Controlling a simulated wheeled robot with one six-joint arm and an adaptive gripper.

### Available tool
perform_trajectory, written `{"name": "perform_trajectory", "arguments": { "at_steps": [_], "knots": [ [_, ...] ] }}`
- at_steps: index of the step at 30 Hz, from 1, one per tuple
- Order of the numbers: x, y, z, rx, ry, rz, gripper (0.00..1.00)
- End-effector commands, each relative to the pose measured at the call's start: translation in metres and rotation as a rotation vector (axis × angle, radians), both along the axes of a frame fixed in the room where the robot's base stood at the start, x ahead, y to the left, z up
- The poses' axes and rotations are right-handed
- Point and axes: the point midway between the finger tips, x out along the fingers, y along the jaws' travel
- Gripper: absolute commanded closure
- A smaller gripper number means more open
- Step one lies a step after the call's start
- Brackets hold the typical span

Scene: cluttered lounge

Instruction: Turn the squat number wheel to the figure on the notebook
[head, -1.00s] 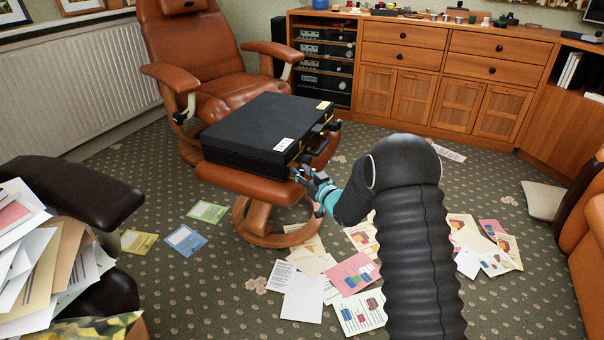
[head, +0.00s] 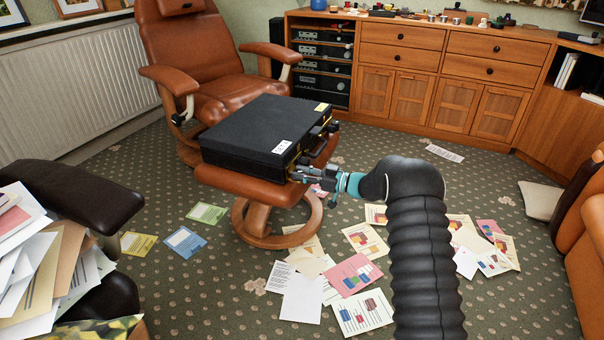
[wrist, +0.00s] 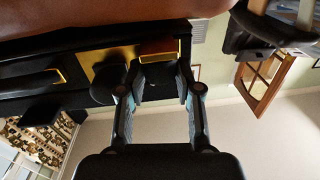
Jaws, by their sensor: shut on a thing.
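The black case (head: 250,130) lies flat on the leather footstool, with gold fittings and dark knob-like parts along its right side. In the wrist view, a gold plate (wrist: 98,62) carries a rounded black knob (wrist: 106,86) just left of my fingers. My gripper (head: 300,176) reaches the case's near right corner from the right. In the wrist view my gripper (wrist: 160,88) is shut on a dark squat wheel (wrist: 157,89) with a small pale mark. Its figures are not readable. I cannot make out which item is the notebook.
The footstool (head: 262,189) stands before a brown recliner (head: 190,60). Papers (head: 358,272) litter the carpet below my arm. A wooden cabinet (head: 400,55) lines the back. A dark armrest and paper pile (head: 40,240) fill the left foreground.

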Motion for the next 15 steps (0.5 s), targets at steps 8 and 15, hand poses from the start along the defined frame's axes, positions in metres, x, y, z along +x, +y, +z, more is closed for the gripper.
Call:
{"name": "perform_trajectory", "arguments": {
  "at_steps": [8, 15],
  "knots": [
    [-0.0002, 0.0016, 0.0003, 0.001, 0.001, 0.039, 1.0],
    [-0.0003, 0.0021, 0.0004, 0.002, 0.0, 0.04, 1.0]
  ]
}}
